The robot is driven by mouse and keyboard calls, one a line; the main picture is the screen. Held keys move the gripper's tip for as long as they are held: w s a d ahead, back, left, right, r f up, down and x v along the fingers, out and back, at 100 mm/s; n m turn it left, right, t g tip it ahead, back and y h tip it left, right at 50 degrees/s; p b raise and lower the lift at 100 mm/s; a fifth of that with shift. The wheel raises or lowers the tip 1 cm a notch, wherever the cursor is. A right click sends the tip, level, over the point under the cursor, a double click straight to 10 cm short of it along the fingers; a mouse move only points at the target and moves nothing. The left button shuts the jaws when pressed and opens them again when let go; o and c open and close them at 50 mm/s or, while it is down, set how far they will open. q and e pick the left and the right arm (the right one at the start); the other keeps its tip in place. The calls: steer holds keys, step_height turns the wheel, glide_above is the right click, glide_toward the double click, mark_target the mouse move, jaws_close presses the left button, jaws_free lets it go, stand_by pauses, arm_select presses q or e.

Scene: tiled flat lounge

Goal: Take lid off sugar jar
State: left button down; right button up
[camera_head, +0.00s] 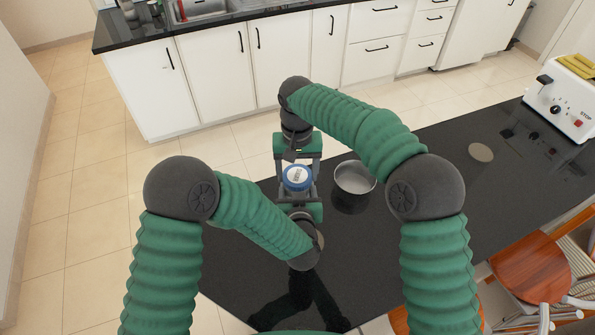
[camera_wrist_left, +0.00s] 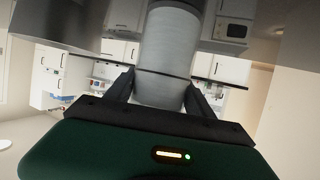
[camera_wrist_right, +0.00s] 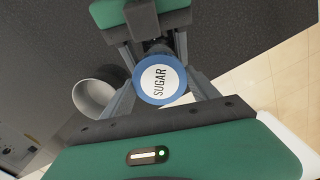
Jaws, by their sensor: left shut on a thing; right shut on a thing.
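The sugar jar shows in the head view by its blue-rimmed lid (camera_head: 297,178) with a white label, above the near-left part of the dark counter. The lid, marked SUGAR (camera_wrist_right: 160,80), also shows in the right wrist view. My right gripper (camera_head: 297,168) comes from the far side and is shut on the lid. The jar's grey metal-like body (camera_wrist_left: 168,50) fills the middle of the left wrist view. My left gripper (camera_wrist_left: 160,92) is shut on the body from the near side. I cannot tell whether lid and body are apart.
A metal bowl or pot (camera_head: 355,187) stands just right of the jar. A white toaster (camera_head: 565,95) with yellow items on top and a flat round disc (camera_head: 481,152) are farther right. Wooden chairs (camera_head: 530,270) stand at the right edge. The middle of the dark counter (camera_head: 400,240) is clear.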

arm_select(q)
steer(key=shift+d, duration=0.1)
arm_select(e)
steer(key=n, duration=0.6)
steer(key=shift+w, duration=0.1)
steer(key=n, duration=0.3)
steer(key=shift+r+n, duration=0.1)
steer(key=shift+n, duration=0.3)
steer(key=n, duration=0.5)
steer(key=shift+n, duration=0.3)
steer(key=n, duration=0.3)
steer(key=shift+n, duration=0.4)
steer(key=shift+r, duration=0.1)
steer(key=shift+r, duration=0.2)
steer(key=shift+r, duration=0.9)
